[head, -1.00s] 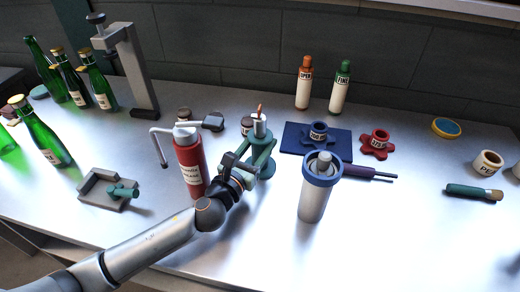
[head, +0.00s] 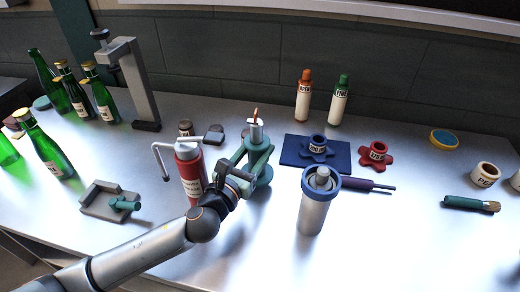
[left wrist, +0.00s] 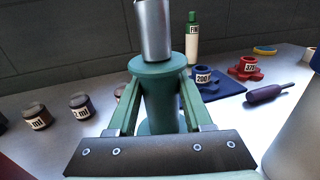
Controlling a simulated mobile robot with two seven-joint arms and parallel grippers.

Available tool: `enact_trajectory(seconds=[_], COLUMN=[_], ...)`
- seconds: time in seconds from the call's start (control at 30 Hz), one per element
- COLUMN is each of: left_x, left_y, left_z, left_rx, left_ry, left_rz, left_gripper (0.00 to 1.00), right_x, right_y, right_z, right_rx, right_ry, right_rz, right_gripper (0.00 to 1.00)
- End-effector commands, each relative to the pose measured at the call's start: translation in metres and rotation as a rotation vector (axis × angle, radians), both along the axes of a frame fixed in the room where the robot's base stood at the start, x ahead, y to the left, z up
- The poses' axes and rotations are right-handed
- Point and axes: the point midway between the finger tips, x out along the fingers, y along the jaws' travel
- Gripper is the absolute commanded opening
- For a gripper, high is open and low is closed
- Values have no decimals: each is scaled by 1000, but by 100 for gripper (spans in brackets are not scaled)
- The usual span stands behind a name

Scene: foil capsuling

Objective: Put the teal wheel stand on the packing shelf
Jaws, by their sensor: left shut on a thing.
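The teal wheel stand (head: 262,172) is a round-based teal post with a pale metal cylinder and an orange tip on top. It is upright, near the middle of the bench in the head view. My left gripper (head: 241,172) is shut on it from the left front. In the left wrist view the stand (left wrist: 158,95) is between the gripper's two fingers (left wrist: 160,108), metal cylinder above. My right gripper is not in view. I cannot identify the packing shelf for sure; a pale ledge (head: 420,22) runs along the top.
A red can (head: 190,178) stands close left of the stand. A blue-rimmed grey canister (head: 314,212) stands to its right front. A blue mat (head: 294,152) with a blue knob (head: 318,150) lies right behind. Green bottles (head: 45,150) and a tall grey press (head: 140,85) are at left.

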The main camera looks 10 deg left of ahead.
Motion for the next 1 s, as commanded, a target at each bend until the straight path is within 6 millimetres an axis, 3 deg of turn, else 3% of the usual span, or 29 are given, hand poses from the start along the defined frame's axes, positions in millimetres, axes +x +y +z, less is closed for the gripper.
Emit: enact_trajectory(seconds=[0.2, 0.5, 0.87, 1.0], left_x=[-55, -110, -149, -156], left_y=[14, 29, 39, 41], left_z=[-3, -2, -1, -1], left_rx=[1, 0, 0, -1], left_ry=[2, 0, -1, -2], left_rz=[-2, -2, 0, 0], left_gripper=[0, 0, 0, 0], right_x=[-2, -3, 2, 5], right_y=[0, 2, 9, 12], right_z=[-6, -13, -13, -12], right_rx=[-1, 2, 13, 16], right_ry=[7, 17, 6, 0], right_rz=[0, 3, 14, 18], right_gripper=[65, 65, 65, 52])
